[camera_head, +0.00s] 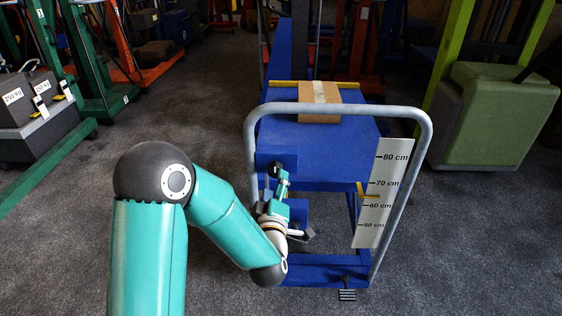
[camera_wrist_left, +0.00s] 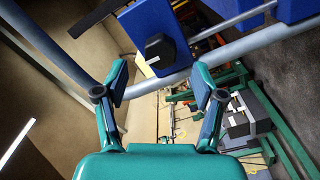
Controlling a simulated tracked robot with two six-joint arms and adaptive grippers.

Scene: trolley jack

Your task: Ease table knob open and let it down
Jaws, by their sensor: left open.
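The blue lift table (camera_head: 340,150) stands in front of me inside its grey push handle (camera_head: 425,140). My left gripper (camera_head: 281,182) is close to the blue box on the table's near left side. In the left wrist view the dark knob (camera_wrist_left: 160,48) sticks out of a blue panel. There my left gripper (camera_wrist_left: 160,86) is open, its two fingers apart and empty, with the knob beyond the fingertips and roughly centred between them. In the head view I cannot make out the knob clearly. My right gripper is not in view.
A cardboard box (camera_head: 319,100) rests on the tabletop. A white height scale (camera_head: 383,195) stands at the right, with a yellow pointer (camera_head: 368,190) between 60 and 70 cm. A pedal (camera_head: 347,294) is below. Green equipment (camera_head: 495,115) stands right; weights (camera_head: 35,110) stand left.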

